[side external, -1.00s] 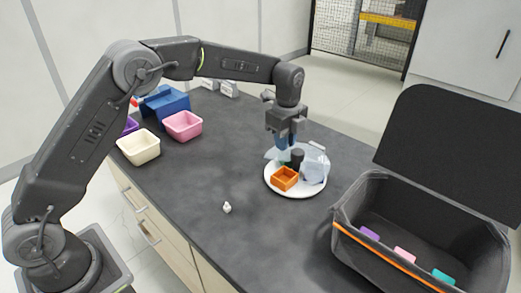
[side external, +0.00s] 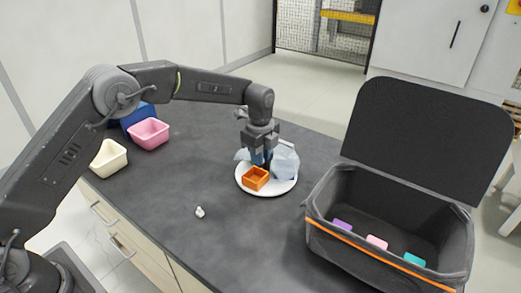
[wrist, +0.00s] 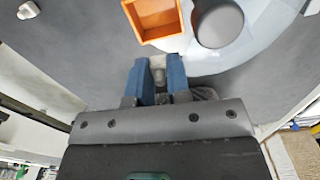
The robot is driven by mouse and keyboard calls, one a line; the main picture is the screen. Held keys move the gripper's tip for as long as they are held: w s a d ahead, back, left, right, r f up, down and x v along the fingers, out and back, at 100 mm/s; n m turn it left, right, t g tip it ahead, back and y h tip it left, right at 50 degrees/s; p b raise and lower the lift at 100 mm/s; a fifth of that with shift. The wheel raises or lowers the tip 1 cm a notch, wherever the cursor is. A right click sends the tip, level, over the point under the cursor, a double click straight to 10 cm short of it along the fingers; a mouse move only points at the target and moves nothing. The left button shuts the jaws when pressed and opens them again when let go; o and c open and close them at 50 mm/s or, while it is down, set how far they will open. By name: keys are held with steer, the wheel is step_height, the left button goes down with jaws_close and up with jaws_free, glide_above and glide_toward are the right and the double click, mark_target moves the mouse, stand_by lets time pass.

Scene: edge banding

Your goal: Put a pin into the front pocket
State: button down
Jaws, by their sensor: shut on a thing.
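My gripper (side external: 260,157) is low over the white round plate (side external: 281,191), pointing down behind the orange box. In the wrist view its blue fingers (wrist: 158,78) are shut on a small pale thing (wrist: 158,64), mostly hidden between them; I cannot tell for sure that it is a pin. A small white piece (side external: 200,212) lies alone on the dark counter and shows at the top left of the wrist view (wrist: 28,10). The open black bag (side external: 385,262) with an orange stripe stands at the right. A separate front pocket is not clear.
Purple (side external: 342,225), pink (side external: 377,242) and teal (side external: 414,259) pieces show inside the bag. Cream (side external: 109,158), pink (side external: 148,134) and blue bins stand left. The front counter is mostly clear.

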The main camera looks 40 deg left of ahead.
steer(key=c, duration=1)
jaws_free()
step_height(320, 180, up, 12)
steer(key=s+a+r+n+t, duration=0.1)
steer(key=s+a+r+n, duration=0.1)
steer(key=s+r+n, duration=0.45)
steer(key=s+a+r+n+t, duration=0.2)
steer(key=s+n, duration=0.2)
steer(key=s, duration=0.6)
steer(key=s+a+r+n+t, duration=0.1)
steer(key=s+a+r+n, duration=0.15)
steer(key=s, duration=0.65)
steer(key=s+f+n+t, duration=0.1)
steer(key=s+f+n, duration=0.4)
steer(key=s, duration=0.5)
steer(key=shift+a+f+n+t, duration=0.2)
steer(key=shift+f+n+t, duration=0.15)
steer(key=shift+n, duration=0.25)
